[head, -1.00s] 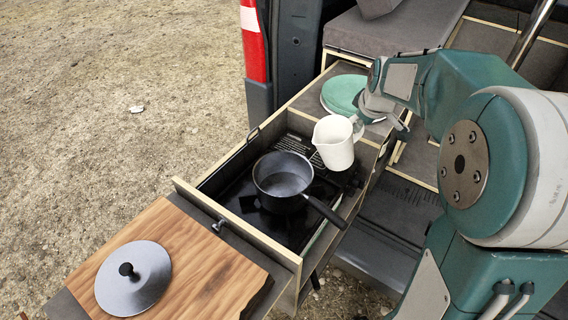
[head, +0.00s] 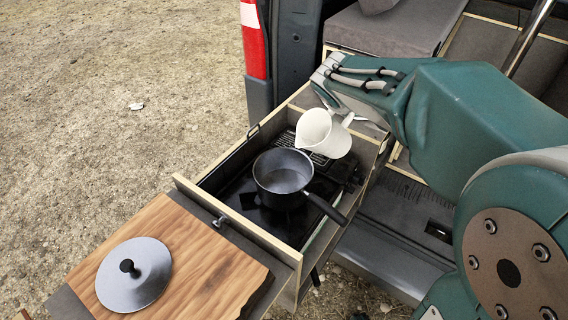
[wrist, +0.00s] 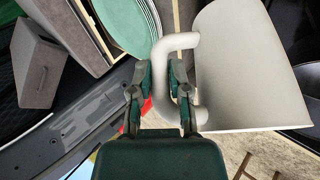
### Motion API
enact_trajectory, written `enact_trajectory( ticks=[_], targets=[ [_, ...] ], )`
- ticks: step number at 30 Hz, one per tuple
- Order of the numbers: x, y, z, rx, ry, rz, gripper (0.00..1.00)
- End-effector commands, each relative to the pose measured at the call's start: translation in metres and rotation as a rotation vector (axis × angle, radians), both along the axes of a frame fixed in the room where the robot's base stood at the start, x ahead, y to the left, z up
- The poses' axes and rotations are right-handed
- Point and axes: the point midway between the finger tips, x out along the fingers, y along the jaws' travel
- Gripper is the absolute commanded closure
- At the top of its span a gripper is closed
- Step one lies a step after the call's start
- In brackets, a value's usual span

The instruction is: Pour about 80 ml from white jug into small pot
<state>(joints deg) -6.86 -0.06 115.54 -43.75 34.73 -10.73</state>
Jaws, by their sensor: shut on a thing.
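The white jug (head: 325,133) is in the air in the head view, just behind and to the right of the pot. It is tilted, with its spout toward the left over the pot's far side. No stream of liquid shows. In the wrist view my gripper (wrist: 160,85) is shut on the handle of the white jug (wrist: 245,70). In the head view my arm hides the gripper. The small dark pot (head: 283,178) stands upright on the black stove in the drawer, its handle toward the lower right. Its inside looks grey; I cannot tell whether it holds liquid.
A wooden board (head: 190,262) in front bears a grey lid (head: 133,272) with a black knob. The drawer walls (head: 240,228) surround the stove. Green plates (wrist: 125,25) show in the wrist view. The van's red lamp (head: 253,45) is behind; bare ground lies left.

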Motion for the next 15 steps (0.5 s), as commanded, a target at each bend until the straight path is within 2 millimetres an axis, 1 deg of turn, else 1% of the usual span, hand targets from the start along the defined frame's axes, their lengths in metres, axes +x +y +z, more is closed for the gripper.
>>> enact_trajectory(
  ticks=[15],
  targets=[
    [-0.0032,0.0038,0.0103,-0.064,-0.039,0.003,1.0]
  ],
)
